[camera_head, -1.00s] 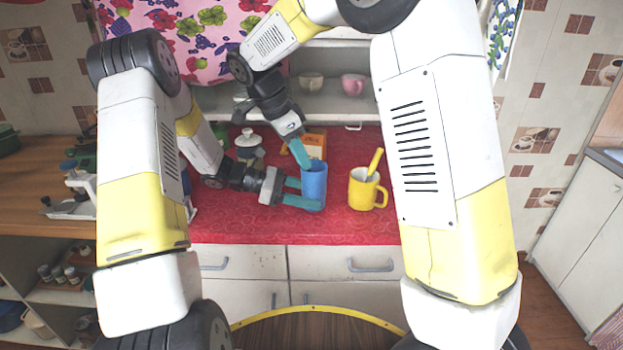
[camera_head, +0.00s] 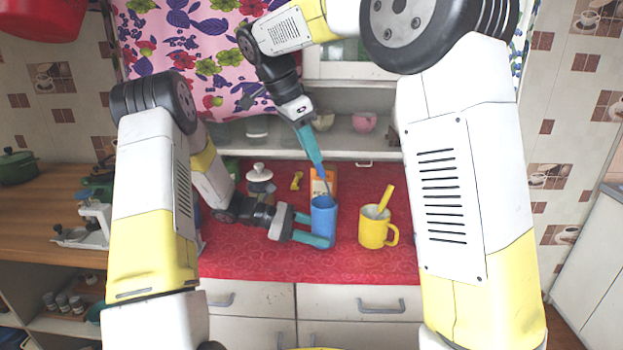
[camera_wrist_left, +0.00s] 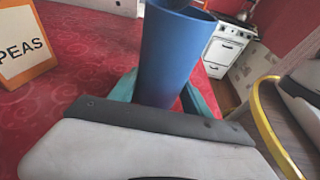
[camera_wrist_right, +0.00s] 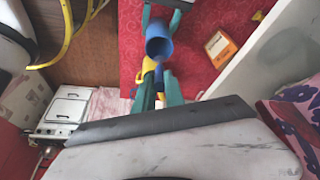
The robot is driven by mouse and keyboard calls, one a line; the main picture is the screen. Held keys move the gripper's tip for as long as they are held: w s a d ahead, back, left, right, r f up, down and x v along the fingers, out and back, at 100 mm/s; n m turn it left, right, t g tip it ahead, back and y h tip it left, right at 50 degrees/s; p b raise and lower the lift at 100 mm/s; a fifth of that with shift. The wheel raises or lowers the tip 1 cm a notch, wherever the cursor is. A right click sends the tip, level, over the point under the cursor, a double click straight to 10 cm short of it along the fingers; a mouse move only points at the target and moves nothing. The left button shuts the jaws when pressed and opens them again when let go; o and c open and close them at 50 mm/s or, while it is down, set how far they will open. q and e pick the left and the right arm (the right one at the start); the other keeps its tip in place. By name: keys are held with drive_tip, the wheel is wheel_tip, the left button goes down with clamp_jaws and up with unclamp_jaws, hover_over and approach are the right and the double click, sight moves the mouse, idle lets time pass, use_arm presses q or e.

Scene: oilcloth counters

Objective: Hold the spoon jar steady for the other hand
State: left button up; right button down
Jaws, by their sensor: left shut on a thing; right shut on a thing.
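A blue jar (camera_head: 323,214) stands upright on the red counter. My left gripper (camera_head: 314,228) is shut around its sides from the left; the left wrist view shows the jar (camera_wrist_left: 172,55) between the fingers. My right gripper (camera_head: 317,160) is above the jar, shut on a slim blue spoon (camera_head: 323,184). The spoon's lower end points down at the jar's mouth; I cannot tell how far inside it is. In the right wrist view, the spoon (camera_wrist_right: 160,77) shows between the fingers, over the jar (camera_wrist_right: 159,46).
A yellow mug (camera_head: 372,233) with a yellow utensil (camera_head: 386,197) stands right of the jar. An orange and white PEAS box (camera_head: 331,178) and a white-lidded jar (camera_head: 260,180) are behind. The red counter (camera_head: 250,262) is clear in front.

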wheel_tip(320, 180, up, 7)
drive_tip(key=shift+r, duration=0.1)
use_arm(q)
drive_tip(key=o, duration=1.1)
drive_tip(key=shift+c, duration=0.2)
